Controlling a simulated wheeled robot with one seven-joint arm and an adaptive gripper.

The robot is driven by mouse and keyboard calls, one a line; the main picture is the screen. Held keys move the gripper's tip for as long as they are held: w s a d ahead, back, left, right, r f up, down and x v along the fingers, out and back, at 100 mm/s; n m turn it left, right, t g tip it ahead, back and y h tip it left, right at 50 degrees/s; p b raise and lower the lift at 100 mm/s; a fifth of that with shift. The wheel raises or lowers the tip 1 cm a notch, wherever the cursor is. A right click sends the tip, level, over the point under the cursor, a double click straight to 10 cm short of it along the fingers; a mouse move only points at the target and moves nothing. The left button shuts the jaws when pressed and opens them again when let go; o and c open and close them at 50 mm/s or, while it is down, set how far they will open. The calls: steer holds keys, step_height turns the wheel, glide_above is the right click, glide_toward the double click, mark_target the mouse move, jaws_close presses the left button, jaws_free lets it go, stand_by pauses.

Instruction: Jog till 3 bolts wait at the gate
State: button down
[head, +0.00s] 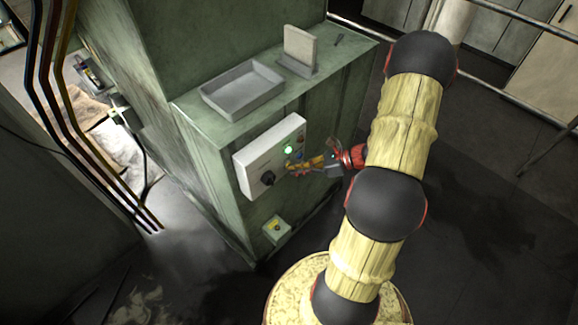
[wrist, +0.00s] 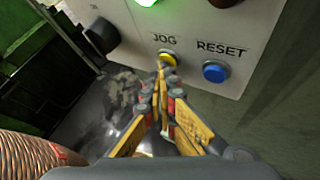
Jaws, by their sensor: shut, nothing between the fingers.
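The pale control panel (head: 258,160) is on the front of the green machine. In the wrist view its yellow button (wrist: 169,57) sits under the label JOG. My gripper (wrist: 162,72) is shut and empty, with its fingertips at the lower edge of that button. I cannot tell whether they touch it. In the head view my gripper (head: 291,168) reaches in from the right, in front of the panel, and hides part of it. No bolts and no gate can be made out in either view.
A blue button (wrist: 215,72) labelled RESET is right of JOG. A black knob (wrist: 101,36) is to the left, and a lit green lamp (head: 288,148) is above. A grey tray (head: 222,105) sits on the machine's ledge. A small box (head: 277,230) is below the panel.

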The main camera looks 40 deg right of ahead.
steer(key=shift+s, duration=0.8)
steer(key=shift+s+d, duration=0.1)
steer(key=shift+s+d+p, duration=0.15)
steer(key=shift+s+p, duration=0.6)
steer(key=shift+s, duration=1.7)
